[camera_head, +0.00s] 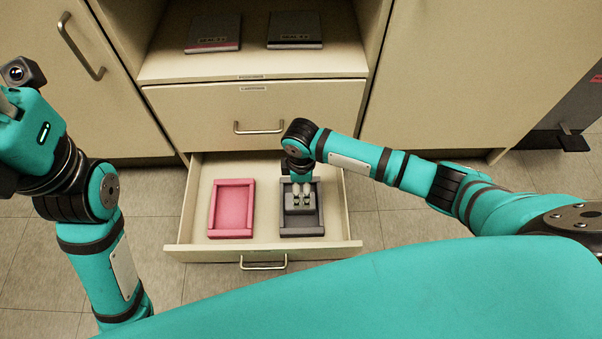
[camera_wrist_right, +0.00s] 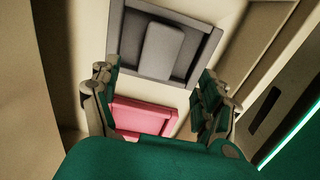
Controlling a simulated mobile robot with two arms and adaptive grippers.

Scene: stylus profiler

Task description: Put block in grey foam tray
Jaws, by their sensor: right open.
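The grey foam tray (camera_head: 316,230) sits in the open drawer, on the right side. It also shows in the right wrist view (camera_wrist_right: 209,50). A grey block (camera_wrist_right: 163,50) lies inside this tray, within its raised rim. In the head view the block (camera_head: 300,209) is partly covered by my right gripper (camera_head: 301,197). My right gripper points down over the grey tray. In the right wrist view its two fingers are spread wide and nothing is between them. My left arm is at the left, and its fingers are out of view.
A pink foam tray (camera_head: 213,209), empty, lies left of the grey one in the drawer (camera_head: 190,244). The drawer front has a metal handle (camera_head: 263,264). Above is a closed drawer (camera_head: 200,110) and a shelf with two dark flat items (camera_head: 295,30).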

